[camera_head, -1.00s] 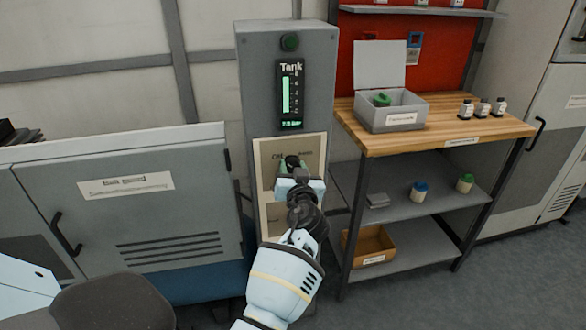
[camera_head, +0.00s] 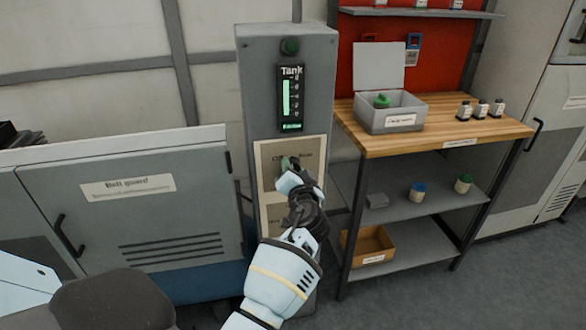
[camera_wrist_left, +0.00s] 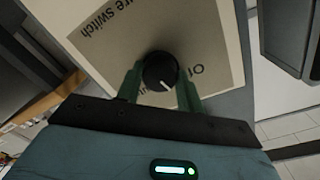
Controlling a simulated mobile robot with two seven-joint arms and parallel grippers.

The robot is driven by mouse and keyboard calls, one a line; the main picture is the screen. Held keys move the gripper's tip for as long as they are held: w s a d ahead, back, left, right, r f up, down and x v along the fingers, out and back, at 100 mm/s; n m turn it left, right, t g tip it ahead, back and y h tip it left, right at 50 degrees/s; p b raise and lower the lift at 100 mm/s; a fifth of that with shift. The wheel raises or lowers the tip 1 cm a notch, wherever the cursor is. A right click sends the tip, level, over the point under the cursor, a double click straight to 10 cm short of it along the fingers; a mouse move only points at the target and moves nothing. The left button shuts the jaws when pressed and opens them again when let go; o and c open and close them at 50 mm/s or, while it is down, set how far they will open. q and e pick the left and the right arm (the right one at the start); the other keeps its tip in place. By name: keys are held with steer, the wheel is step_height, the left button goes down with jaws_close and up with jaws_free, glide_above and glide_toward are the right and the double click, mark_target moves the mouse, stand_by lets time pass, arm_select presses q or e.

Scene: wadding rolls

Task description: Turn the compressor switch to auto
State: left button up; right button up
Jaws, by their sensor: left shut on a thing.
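The compressor switch is a round black knob (camera_wrist_left: 160,72) with a white pointer line, on a beige label plate (camera_head: 268,180) on the front of the grey compressor cabinet (camera_head: 262,100). My left gripper (camera_head: 290,163) is at the plate and tilted. In the left wrist view its two green fingers (camera_wrist_left: 161,84) sit on either side of the knob, shut on it. The pointer line points towards the bottom of that view, slightly right. Part of the word "Off" shows beside the knob, and "...ure switch" is printed further up. The auto mark is not readable. My right gripper is not in view.
A belt guard cabinet (camera_head: 130,215) stands left. A wooden-topped bench (camera_head: 435,130) with an open grey box (camera_head: 391,112) and several bottles stands close on the right.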

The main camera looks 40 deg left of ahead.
arm_select(q)
steer(key=m+p, duration=0.1)
steer(key=m, duration=0.1)
steer(key=shift+r+m, duration=0.2)
steer(key=shift+m, duration=0.2)
steer(key=m+p, duration=0.1)
steer(key=m, duration=0.2)
steer(key=shift+w, duration=0.1)
steer(key=m+p, duration=0.1)
steer(key=m, duration=0.2)
steer(key=shift+g, duration=0.3)
steer(key=shift+f+m+p, duration=0.1)
steer(key=shift+m+p, duration=0.5)
steer(key=shift+m, duration=0.6)
steer(key=shift+y, duration=0.3)
steer(key=o, duration=1)
steer(key=shift+f, duration=0.1)
steer(key=shift+d, duration=0.1)
